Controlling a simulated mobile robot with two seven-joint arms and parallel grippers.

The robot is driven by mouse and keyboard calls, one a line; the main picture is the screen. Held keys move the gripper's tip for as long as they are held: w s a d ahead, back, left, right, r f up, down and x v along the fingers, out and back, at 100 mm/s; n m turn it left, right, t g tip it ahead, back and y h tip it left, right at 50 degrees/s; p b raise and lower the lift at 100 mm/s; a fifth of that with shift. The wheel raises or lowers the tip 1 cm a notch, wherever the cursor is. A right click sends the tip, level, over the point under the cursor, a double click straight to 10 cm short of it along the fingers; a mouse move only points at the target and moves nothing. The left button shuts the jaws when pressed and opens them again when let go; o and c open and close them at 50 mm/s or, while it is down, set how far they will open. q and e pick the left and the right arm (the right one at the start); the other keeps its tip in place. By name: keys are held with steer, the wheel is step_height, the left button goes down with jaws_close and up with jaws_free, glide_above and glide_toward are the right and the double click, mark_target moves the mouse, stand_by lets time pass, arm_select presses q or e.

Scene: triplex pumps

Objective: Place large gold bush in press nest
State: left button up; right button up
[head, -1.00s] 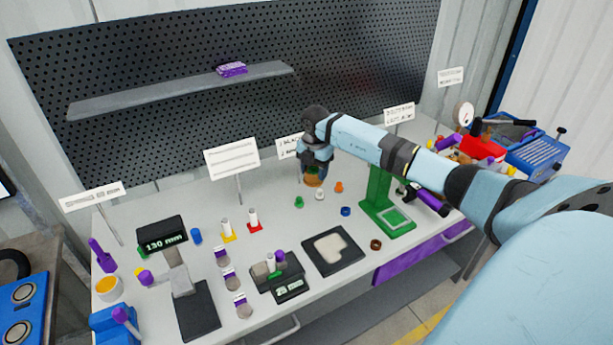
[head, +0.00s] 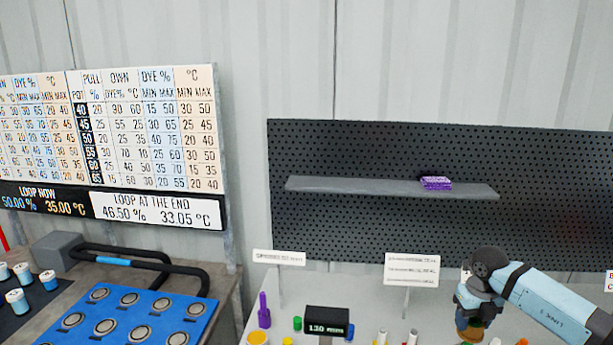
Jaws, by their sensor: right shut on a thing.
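My right gripper (head: 466,314) is at the lower right of the head view, pointing down over the bench. It is shut on a gold-brown bush (head: 471,334), which shows just under the fingers. A bit of green shows at the fingers. The bush is partly hidden by the gripper and lies near the picture's bottom edge. The press nest is not in view now. My left gripper is not in view.
A digital gauge reading about 130 (head: 328,321) and a purple-handled tool (head: 264,311) stand on the bench. A sign (head: 411,270) stands behind, left of my gripper. A shelf (head: 380,187) holds a purple item. A blue tray (head: 130,318) is lower left.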

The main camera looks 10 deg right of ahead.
steer(key=s+a+r+m, duration=0.1)
steer(key=s+a+m, duration=0.3)
steer(key=a+m, duration=0.3)
steer(key=s+a+r+m, duration=0.1)
steer(key=s+a+m, duration=0.3)
steer(key=m, duration=1.2)
steer(key=s+a+r+m, duration=0.1)
steer(key=s+a+m, duration=0.3)
steer(key=a+m, duration=0.6)
steer(key=shift+s+r+m, duration=0.25)
steer(key=shift+s+m, duration=0.15)
steer(key=shift+m, duration=0.6)
